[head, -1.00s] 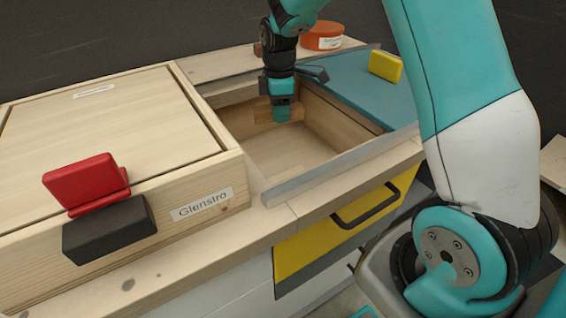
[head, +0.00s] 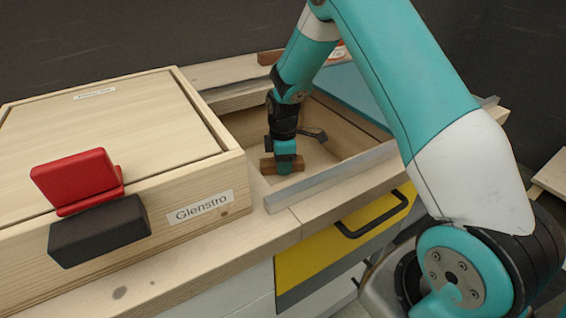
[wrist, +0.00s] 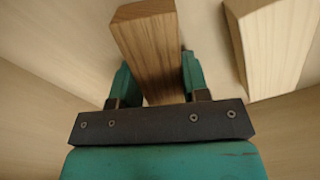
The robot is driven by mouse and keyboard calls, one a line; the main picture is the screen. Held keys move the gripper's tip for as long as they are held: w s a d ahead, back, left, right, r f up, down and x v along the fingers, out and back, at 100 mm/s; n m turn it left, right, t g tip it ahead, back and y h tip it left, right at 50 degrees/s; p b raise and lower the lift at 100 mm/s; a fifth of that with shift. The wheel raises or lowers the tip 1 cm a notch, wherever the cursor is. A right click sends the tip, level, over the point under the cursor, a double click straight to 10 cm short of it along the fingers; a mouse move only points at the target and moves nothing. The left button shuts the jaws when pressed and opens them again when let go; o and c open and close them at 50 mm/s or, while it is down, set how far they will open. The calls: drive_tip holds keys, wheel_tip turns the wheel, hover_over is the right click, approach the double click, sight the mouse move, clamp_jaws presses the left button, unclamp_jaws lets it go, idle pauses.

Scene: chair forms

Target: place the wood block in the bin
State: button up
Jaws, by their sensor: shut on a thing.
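The brown wood block (head: 267,166) is between the fingers of my gripper (head: 284,166), low inside the open wooden bin (head: 350,132) sunk in the counter. My gripper is shut on the block, which sticks out on both sides of the fingers in the head view. In the wrist view the block (wrist: 150,45) sits between the two teal fingers (wrist: 160,75). Whether its underside touches the bin floor cannot be told.
A lighter wooden piece (wrist: 275,45) is right of the block in the wrist view. A metal rail (head: 325,180) edges the bin in front. A teal panel (head: 350,88) lies right. The closed wooden box (head: 110,125) with its red latch (head: 78,180) stands left. Another brown block (head: 268,57) lies behind.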

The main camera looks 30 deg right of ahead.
drive_tip(key=shift+f, duration=0.1)
drive_tip(key=o, duration=1)
drive_tip(key=shift+c, duration=0.2)
wheel_tip(320, 180, up, 12)
drive_tip(key=p, duration=0.2)
